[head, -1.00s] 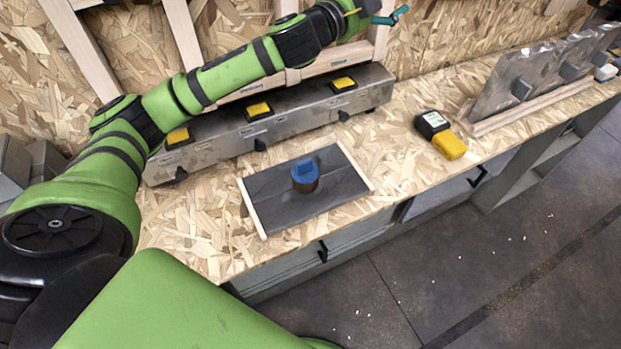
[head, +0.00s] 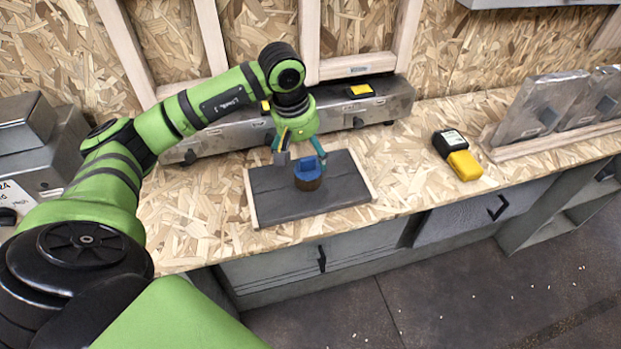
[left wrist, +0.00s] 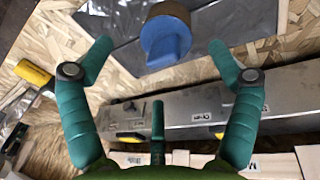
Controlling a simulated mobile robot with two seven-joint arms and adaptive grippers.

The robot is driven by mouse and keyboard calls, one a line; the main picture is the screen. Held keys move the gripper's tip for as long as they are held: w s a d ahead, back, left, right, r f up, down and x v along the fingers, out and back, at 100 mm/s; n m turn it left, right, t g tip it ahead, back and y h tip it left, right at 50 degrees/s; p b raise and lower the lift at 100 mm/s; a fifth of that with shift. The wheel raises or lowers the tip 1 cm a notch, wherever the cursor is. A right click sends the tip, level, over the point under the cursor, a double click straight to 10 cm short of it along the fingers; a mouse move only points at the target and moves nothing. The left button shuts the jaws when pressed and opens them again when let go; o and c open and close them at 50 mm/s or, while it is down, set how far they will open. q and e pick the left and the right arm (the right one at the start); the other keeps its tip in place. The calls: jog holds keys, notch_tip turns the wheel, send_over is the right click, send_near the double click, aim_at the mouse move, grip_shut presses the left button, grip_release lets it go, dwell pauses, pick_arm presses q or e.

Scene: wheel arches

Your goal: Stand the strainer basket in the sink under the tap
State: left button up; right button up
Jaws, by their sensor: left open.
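I see no sink, tap or strainer basket in either view. A blue piece (head: 307,168) with a raised grip sits on a round brown base on a dark panel (head: 275,205) with pale wooden side strips. My left gripper (head: 300,152) is open, pointing down just behind and above the blue piece. In the left wrist view the blue piece (left wrist: 166,45) shows beyond the spread teal fingers of the gripper (left wrist: 160,55), with nothing between them. I cannot tell how close the fingertips are to it. My right gripper is not in view.
A long grey metal box (head: 395,105) with yellow-topped switches runs behind the panel. A black and yellow device (head: 458,155) lies to the right on the chipboard bench. Metal plates (head: 540,105) stand in a wooden rack further right. The bench between panel and device is clear.

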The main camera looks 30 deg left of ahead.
aim_at(306, 170)
pick_arm(q)
jog(key=shift+s+a+f, duration=0.15)
jog(key=shift+a+f, duration=0.15)
jog(key=shift+a, duration=0.15)
jog(key=shift+f+y+p, duration=0.3)
jog(key=shift+f, duration=0.05)
jog(key=f+p, duration=0.1)
jog(key=f, duration=0.1)
jog(key=w+f+p, duration=0.1)
jog(key=f, duration=0.2)
jog(key=shift+w+d+f, duration=0.15)
jog(key=shift+d, duration=0.05)
jog(key=shift+w+f, duration=0.1)
jog(key=shift+f, duration=0.2)
jog(key=c, duration=1.3)
jog(key=shift+c, duration=0.5)
jog(key=shift+r, duration=0.15)
